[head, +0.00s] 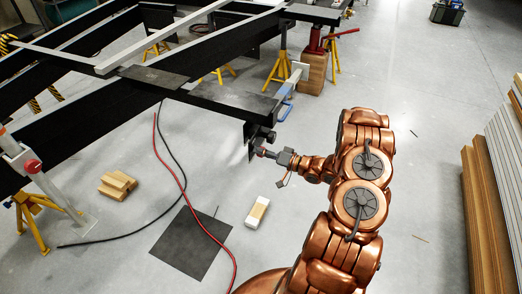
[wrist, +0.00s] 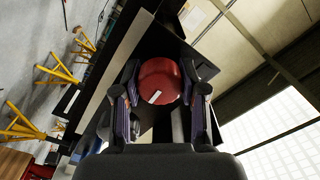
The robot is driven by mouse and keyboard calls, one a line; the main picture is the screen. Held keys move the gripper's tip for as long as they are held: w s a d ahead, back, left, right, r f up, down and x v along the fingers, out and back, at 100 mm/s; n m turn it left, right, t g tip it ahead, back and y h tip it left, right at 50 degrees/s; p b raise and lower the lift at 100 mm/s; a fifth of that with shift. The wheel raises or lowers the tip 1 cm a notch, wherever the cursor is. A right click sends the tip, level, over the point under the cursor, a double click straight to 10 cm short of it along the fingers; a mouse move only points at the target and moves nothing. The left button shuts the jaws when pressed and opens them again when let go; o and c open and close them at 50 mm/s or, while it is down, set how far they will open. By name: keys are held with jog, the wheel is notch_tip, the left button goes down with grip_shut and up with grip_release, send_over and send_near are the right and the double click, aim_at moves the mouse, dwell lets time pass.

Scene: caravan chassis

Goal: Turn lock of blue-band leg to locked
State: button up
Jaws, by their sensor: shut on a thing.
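A leg with a blue band (head: 287,108) shows at the front right corner of the black chassis, its pale upper part slanting up to the right. My gripper (head: 260,150) is at a dark fitting (head: 262,133) just below and left of this leg. In the wrist view my gripper (wrist: 160,88) is shut on a round red knob (wrist: 160,80), one finger on each side. The knob has a short white mark on its face, slightly tilted. In the head view the knob is not clearly visible, and the lock's state cannot be told.
Another leg with a red knob (head: 32,166) stands at the left. Yellow stands (head: 278,68) support the chassis. A black mat (head: 192,243), wooden blocks (head: 117,185), a white and tan block (head: 257,211) and red and black cables lie on the floor. Planks stand at the right.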

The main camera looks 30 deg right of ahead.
jog(key=shift+m, duration=0.5)
jog(key=o, duration=1.2)
jog(key=shift+c, duration=0.2)
jog(key=v, duration=1.2)
